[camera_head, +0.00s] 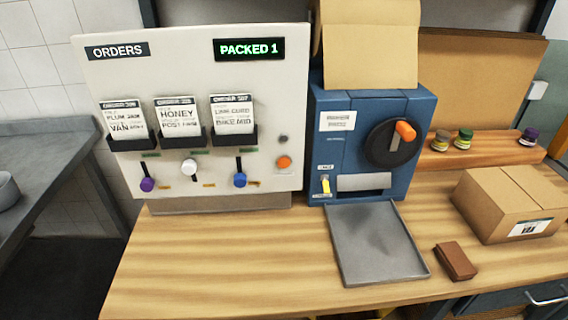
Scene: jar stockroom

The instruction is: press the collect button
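A white orders panel (195,60) stands on the back left of the wooden bench. On its lower right is a round orange button (283,162), with a small dark grey round part (283,139) above it. I cannot read any label marking either as the collect button. The panel's green display (249,49) reads PACKED 1. Three order cards sit in black holders: plum jam (124,118), honey (179,115) and lime curd (231,113). Below them are levers with a purple knob (147,184), a white knob (189,167) and a blue knob (240,180). Neither of my grippers is in view.
A blue machine (357,130) with an orange-handled dial (405,131) and yellow lever (326,185) stands right of the panel. A grey tray (378,245) lies before it. A brown block (455,261), closed carton (510,204) and three jars (464,138) are farther right. The bench's front left is clear.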

